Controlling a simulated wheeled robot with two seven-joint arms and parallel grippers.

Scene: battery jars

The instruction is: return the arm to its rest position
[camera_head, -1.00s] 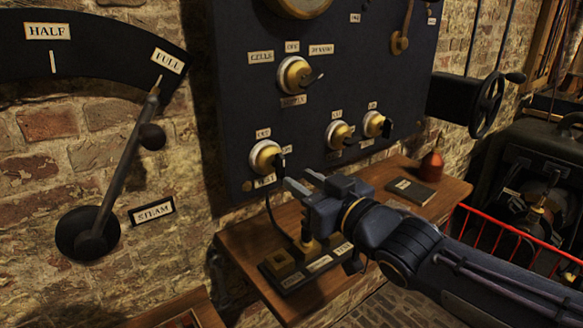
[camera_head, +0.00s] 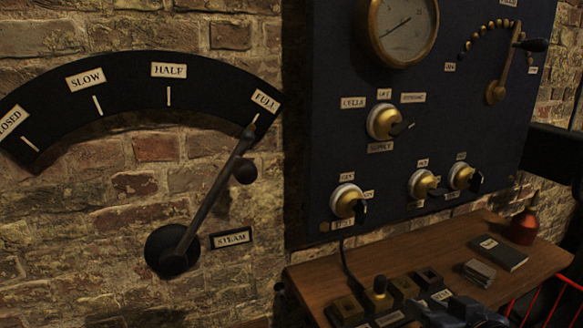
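My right gripper (camera_head: 458,314) shows only in part at the bottom edge of the head view, low in front of the wooden shelf (camera_head: 320,277). Its fingers are dark and cut off by the frame, so I cannot tell whether they are open or shut. Most of my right arm is out of view. My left gripper and arm are not in view.
A dark switch panel (camera_head: 340,120) with a round gauge (camera_head: 403,28) and brass knobs stands behind the shelf. The shelf bears a book (camera_head: 498,252), a red oil can (camera_head: 524,226) and small blocks. At left, a steam lever (camera_head: 210,205) points to FULL. A red rail (camera_head: 556,300) is at lower right.

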